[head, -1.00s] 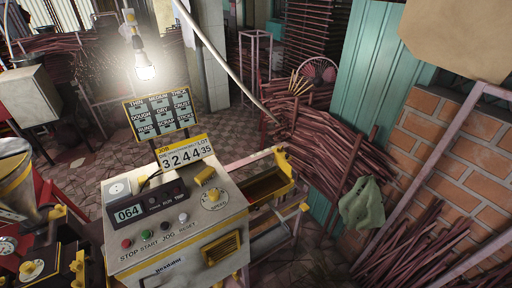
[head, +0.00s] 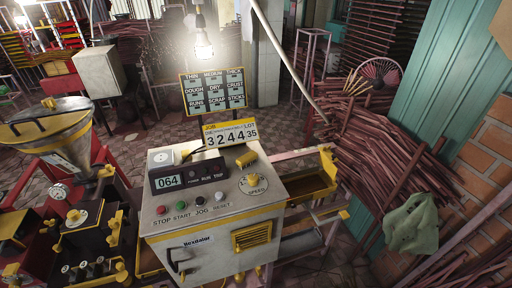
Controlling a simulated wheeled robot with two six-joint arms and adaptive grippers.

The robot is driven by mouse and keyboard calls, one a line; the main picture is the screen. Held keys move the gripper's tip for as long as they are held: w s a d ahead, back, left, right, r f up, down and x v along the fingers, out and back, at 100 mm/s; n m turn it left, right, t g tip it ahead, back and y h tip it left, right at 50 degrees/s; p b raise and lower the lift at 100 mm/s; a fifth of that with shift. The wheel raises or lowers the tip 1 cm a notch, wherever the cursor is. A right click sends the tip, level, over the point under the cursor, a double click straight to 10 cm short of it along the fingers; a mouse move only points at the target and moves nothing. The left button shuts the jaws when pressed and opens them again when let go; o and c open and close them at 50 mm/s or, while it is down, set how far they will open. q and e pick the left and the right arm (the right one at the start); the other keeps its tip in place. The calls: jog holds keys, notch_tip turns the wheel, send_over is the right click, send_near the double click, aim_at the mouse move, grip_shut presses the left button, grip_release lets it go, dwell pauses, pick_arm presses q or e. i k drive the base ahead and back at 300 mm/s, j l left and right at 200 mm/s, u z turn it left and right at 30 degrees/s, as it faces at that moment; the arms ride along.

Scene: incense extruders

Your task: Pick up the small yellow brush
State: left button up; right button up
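A small yellow block-like thing (head: 246,159) lies on top of the control box (head: 215,190), right of the display and behind the speed dial. It may be the yellow brush, but bristles cannot be made out. A thin dark curved thing (head: 190,153) lies left of it, below the number card. Neither of my grippers is in view.
A number card (head: 230,134) and a label board (head: 213,91) stand behind the box. A yellow-edged tray (head: 312,184) juts out on its right. A hopper machine (head: 60,135) stands left. Bundled sticks (head: 365,145) and a green cloth (head: 412,218) are at right.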

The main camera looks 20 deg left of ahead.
aim_at(242, 162)
jog(key=i+l+u, duration=0.2)
jog(key=u, duration=0.25)
jog(key=i+l+u, duration=0.1)
jog(key=l+u, duration=0.75)
jog(key=i+j, duration=0.05)
